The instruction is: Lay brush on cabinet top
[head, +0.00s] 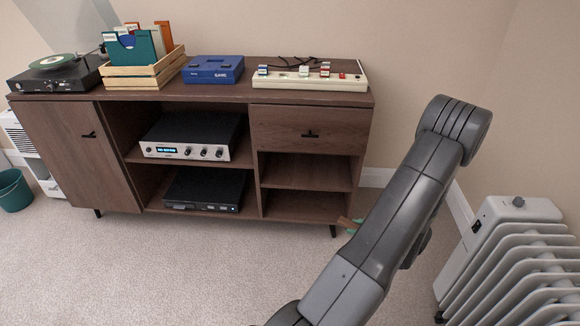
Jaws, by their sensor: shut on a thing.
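The cabinet is a dark wooden unit, and its top (215,94) runs across the back of the head view.
A white radiator (515,262) stands at right.

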